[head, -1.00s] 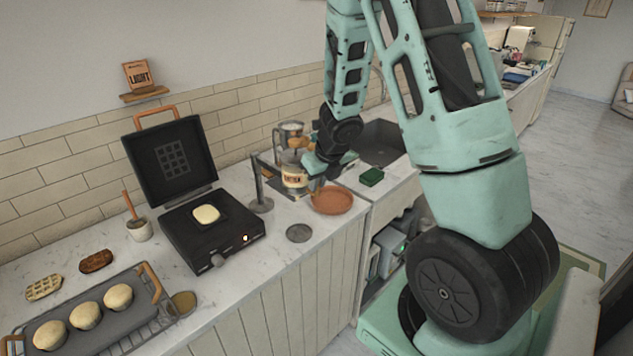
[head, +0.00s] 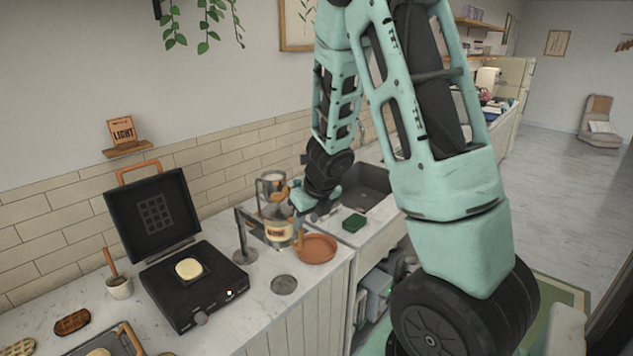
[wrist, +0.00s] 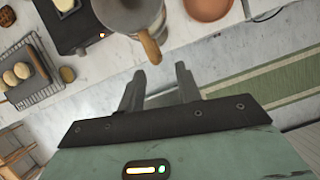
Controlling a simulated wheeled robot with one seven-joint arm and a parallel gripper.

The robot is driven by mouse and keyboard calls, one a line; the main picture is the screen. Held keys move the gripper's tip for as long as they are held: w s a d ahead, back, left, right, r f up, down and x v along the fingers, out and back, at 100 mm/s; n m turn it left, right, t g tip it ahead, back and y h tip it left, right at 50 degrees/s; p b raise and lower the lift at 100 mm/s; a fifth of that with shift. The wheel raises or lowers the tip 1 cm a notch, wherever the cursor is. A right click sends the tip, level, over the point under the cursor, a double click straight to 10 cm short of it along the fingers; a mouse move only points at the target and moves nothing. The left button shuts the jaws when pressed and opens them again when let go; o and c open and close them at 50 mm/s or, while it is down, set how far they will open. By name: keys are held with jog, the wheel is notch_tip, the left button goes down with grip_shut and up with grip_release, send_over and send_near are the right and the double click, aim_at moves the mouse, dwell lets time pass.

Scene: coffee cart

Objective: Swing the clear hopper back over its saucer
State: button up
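The saucer shows at the top of the wrist view (wrist: 207,7). My gripper is open, with nothing between its fingers, a little apart from the handle.
A dark metal post (head: 242,236) stands left of the hopper. A black press (head: 192,285) with its lid up is farther left. A green block (head: 354,223) and a sink (head: 365,185) are to the right.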

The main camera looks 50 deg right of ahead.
jog(key=p+v, duration=0.5)
jog(key=v, duration=0.5)
jog(key=shift+r, duration=0.4)
